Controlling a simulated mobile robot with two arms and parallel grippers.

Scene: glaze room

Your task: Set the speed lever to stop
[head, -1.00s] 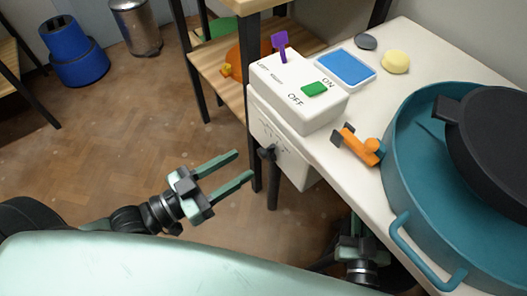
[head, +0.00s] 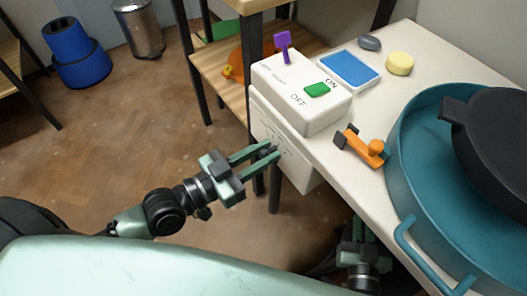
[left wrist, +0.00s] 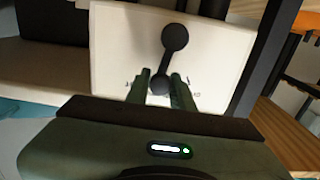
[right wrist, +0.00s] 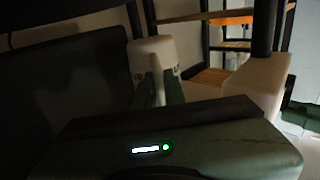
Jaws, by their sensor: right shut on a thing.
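A white control box (head: 300,90) stands at the table's edge, with a white panel (head: 290,152) below it. On the panel is a black lever (left wrist: 168,60) with a round knob at each end. Small marks near its lower knob are too faint to read. My left gripper (head: 276,148) is at the panel. In the left wrist view its two fingers (left wrist: 160,88) are apart, one on each side of the lower knob; I cannot tell if they touch it. My right gripper (right wrist: 161,85) is shut on a pale rounded thing (right wrist: 154,48), below the table edge in the head view.
The box top carries a green ON/OFF switch (head: 317,90) and a purple lever (head: 283,46). An orange tool (head: 362,146), a teal basin (head: 408,180), a blue pad (head: 349,68) and a yellow sponge (head: 400,63) are on the table (head: 400,38).

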